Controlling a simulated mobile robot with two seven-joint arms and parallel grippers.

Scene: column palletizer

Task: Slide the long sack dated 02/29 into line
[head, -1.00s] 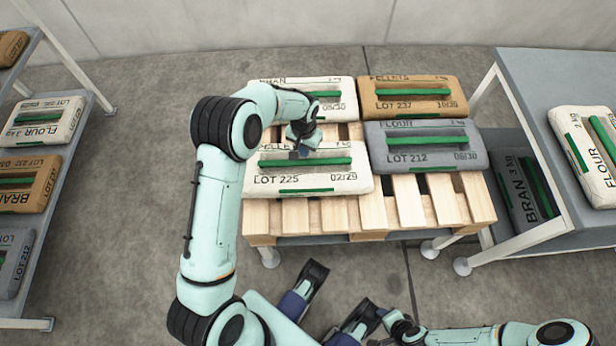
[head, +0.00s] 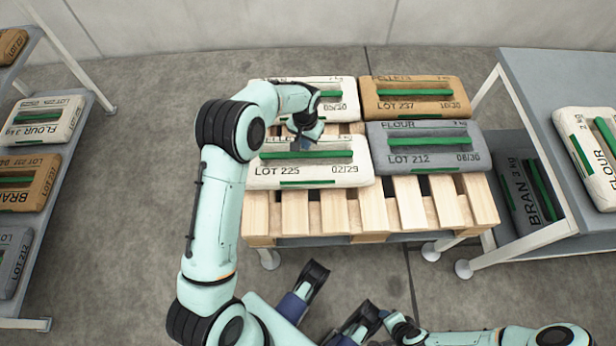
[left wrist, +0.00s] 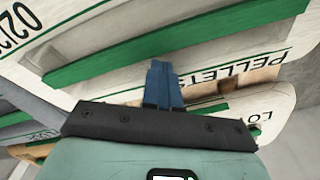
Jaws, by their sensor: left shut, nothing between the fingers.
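The long white sack marked LOT 225 and 02/29 (head: 318,171) lies flat at the front left of the pallet, in front of the white bran sack (head: 345,88) and left of the grey flour sack (head: 425,147). In the left wrist view the 02/29 sack (left wrist: 200,68) spans the top, with its green strap and PELLETS print. My left gripper (head: 304,147) is over its back part, near the strap; its blue fingers (left wrist: 165,84) are shut and empty. I cannot tell exactly where they touch. My right arm is low at the bottom; its gripper's state is unclear.
A brown pellets sack (head: 416,97) lies at the back right of the pallet (head: 372,212), whose front slats are bare. A rack with several sacks (head: 62,180) stands left. A grey table (head: 530,85) with a flour sack stands right, with a bran sack below.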

